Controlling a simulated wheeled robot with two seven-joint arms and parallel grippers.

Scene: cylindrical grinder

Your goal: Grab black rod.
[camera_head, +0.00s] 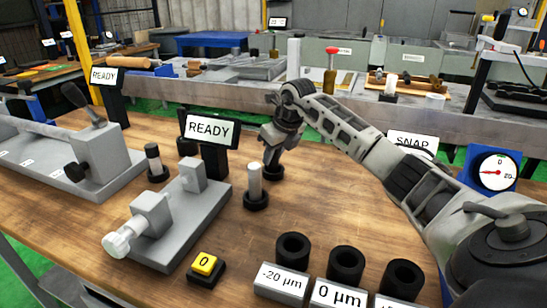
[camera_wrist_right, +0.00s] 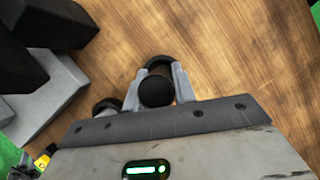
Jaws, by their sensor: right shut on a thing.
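My right gripper (camera_head: 272,160) reaches down over the table behind the pale rod (camera_head: 254,182). In the right wrist view its jaws (camera_wrist_right: 158,90) are shut on a black rod (camera_wrist_right: 156,88), seen end-on between the two grey fingers. A dark round holder (camera_head: 272,174) is directly below the gripper; it also shows as a black ring (camera_wrist_right: 160,62) behind the rod. I cannot tell whether the rod is still seated in it. Another dark rod (camera_head: 153,160) stands in a holder at the left. My left gripper is out of view.
A grey fixture (camera_head: 180,222) and READY display (camera_head: 208,130) stand to the left. The pale rod's holder (camera_head: 255,200) is close in front of the gripper. Black rings on labelled blocks (camera_head: 281,283) line the front edge, near a yellow button (camera_head: 204,264). Bare wood lies between them.

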